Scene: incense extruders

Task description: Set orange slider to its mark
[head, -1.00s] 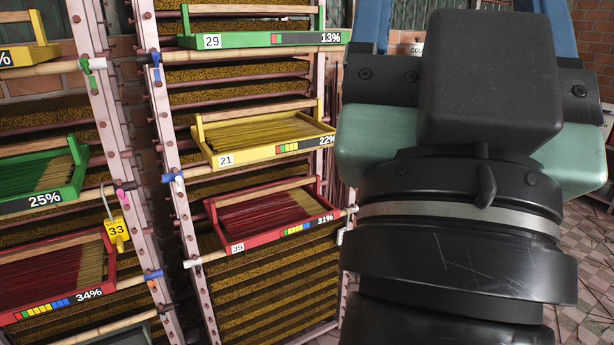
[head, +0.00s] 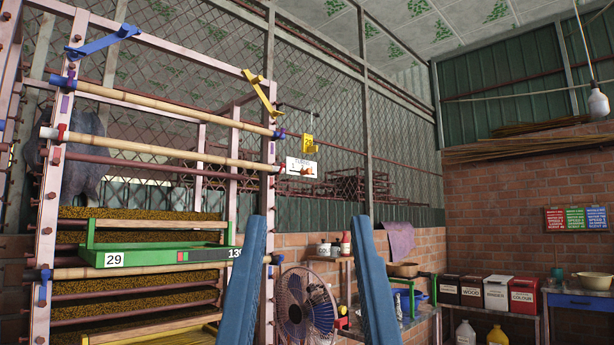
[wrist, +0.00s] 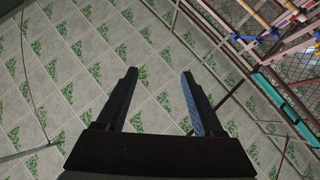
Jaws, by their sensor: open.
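My gripper (head: 307,218) is open and empty, its two blue fingers pointing up at the bottom middle of the head view. It also shows in the wrist view (wrist: 159,73), with nothing between the fingers. A small white card (head: 301,167) with orange-red marks hangs at the right end of a bamboo pole on the rack, above the gripper in the picture. I cannot tell whether the orange on it is the slider. No other orange slider is clear, and a mark for it is too small to make out.
The rack (head: 46,200) at left holds a green tray (head: 150,256) numbered 29. A yellow tag (head: 308,143) hangs above the card. A fan (head: 305,303) stands behind my fingers. Labelled boxes (head: 497,291) stand at the right. The wrist view shows mostly ceiling panels (wrist: 80,60).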

